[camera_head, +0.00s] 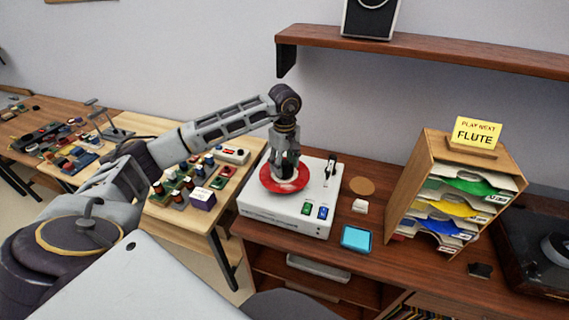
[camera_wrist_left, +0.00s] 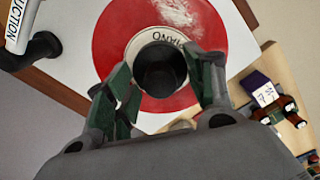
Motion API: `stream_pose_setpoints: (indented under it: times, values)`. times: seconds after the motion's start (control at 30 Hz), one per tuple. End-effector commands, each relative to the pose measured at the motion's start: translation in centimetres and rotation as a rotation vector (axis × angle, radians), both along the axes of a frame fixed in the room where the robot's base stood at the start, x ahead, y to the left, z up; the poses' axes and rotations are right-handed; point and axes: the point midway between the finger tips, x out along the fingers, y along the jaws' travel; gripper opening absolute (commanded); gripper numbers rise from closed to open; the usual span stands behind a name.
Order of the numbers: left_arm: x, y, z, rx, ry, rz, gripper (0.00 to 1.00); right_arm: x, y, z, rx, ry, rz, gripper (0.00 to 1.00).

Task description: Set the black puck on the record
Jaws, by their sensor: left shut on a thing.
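The red record (camera_head: 301,183) lies on a white device (camera_head: 275,216). In the left wrist view the record (camera_wrist_left: 108,50) has a pale smear and a white label (camera_wrist_left: 133,42) with partly hidden text, apparently "PIANO". My left gripper (camera_head: 285,173) points down over the record's middle. In the left wrist view, my left gripper (camera_wrist_left: 163,85) is shut on the black puck (camera_wrist_left: 160,68), its green-padded fingers on either side. The puck is over the label; I cannot tell whether it touches. My right gripper is not in view.
A white and black "UCTION" handle (camera_wrist_left: 22,25) stands beside the record. Right of the device are a brown disc (camera_head: 361,187), a cyan tray (camera_head: 343,237) and a wooden sorter (camera_head: 408,190) with a yellow "FLUTE" card (camera_head: 477,133). A cluttered workbench (camera_head: 221,213) stands left.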

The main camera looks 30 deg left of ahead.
Motion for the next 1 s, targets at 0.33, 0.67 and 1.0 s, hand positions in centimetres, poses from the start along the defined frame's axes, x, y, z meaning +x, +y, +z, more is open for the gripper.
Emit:
stream_pose_setpoints:
  times: [0.33,0.67,1.0]
  values:
    - [0.01,0.01,0.05,0.0,-0.001,0.0,0.79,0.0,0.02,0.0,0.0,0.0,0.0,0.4]
    - [-0.01,-0.01,-0.02,0.0,0.001,0.0,0.93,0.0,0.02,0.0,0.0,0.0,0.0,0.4]
    - [0.0,0.0,0.01,0.0,0.0,0.0,0.97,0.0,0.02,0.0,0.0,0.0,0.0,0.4]
